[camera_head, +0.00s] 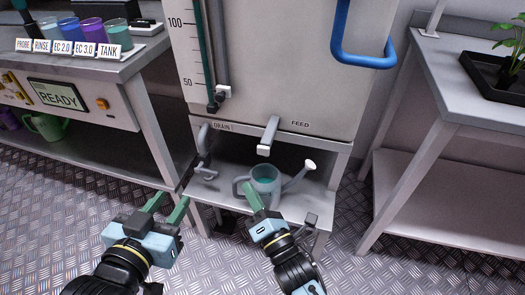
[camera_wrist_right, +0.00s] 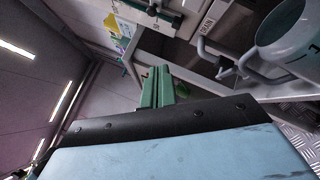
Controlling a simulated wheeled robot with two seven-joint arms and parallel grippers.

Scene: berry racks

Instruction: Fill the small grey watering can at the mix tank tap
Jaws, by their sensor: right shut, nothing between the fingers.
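The small grey watering can (camera_head: 267,187) stands upright on the low shelf of the mix tank, its pale spout end to the right and its handle to the left. The tap marked FEED (camera_head: 269,135) hangs above the can. I cannot tell whether water is running or how full the can is. My right gripper (camera_head: 250,194) is shut and empty, in front of the can near its handle side. In the right wrist view its green fingers (camera_wrist_right: 157,88) are together, apart from the can (camera_wrist_right: 290,38) at upper right. My left gripper (camera_head: 168,206) is open and empty, left of the shelf.
The mix tank (camera_head: 270,60) carries a blue handle (camera_head: 340,50) at right. A DRAIN pipe (camera_head: 204,140) is left of the tap. A bench (camera_head: 135,95) with several cups stands at left, a green can (camera_head: 47,126) below. A table (camera_head: 455,90) with a plant tray is at right.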

